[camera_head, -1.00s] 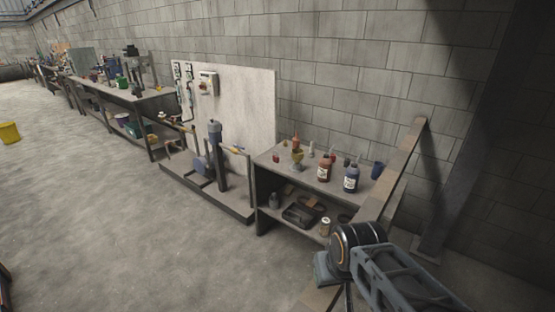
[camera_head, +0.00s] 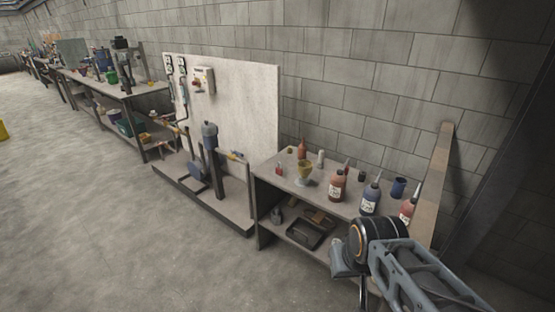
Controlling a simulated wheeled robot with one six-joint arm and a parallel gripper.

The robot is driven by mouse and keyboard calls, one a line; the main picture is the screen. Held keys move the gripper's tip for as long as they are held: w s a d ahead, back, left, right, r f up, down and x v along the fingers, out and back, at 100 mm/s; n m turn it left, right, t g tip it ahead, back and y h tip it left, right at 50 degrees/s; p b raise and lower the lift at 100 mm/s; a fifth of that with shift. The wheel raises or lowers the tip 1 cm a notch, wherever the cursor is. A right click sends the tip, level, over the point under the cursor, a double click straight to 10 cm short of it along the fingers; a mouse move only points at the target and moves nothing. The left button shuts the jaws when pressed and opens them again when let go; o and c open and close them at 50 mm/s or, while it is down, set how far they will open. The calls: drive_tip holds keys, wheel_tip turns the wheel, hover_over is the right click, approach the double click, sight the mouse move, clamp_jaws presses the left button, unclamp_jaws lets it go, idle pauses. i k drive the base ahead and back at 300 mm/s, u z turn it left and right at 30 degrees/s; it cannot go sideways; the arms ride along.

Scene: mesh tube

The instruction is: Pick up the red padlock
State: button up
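A small red object (camera_head: 279,169), which looks like the red padlock, stands near the left end of the grey workbench top (camera_head: 262,166). It is too small to make out its shackle. My arm reaches in from the lower right, in front of the bench's right part. My gripper's fingers cannot be made out, and nothing of mine touches the red object.
A yellow cup-like item (camera_head: 304,171), an orange-red bottle (camera_head: 302,149), a brown bottle (camera_head: 336,186), a blue bottle (camera_head: 371,199) and a blue cup (camera_head: 398,187) share the top. A dark tray (camera_head: 304,235) sits on the lower shelf. The floor at left is open.

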sight(279, 171)
drive_tip(key=i, duration=1.8)
drive_tip(key=u, duration=2.3)
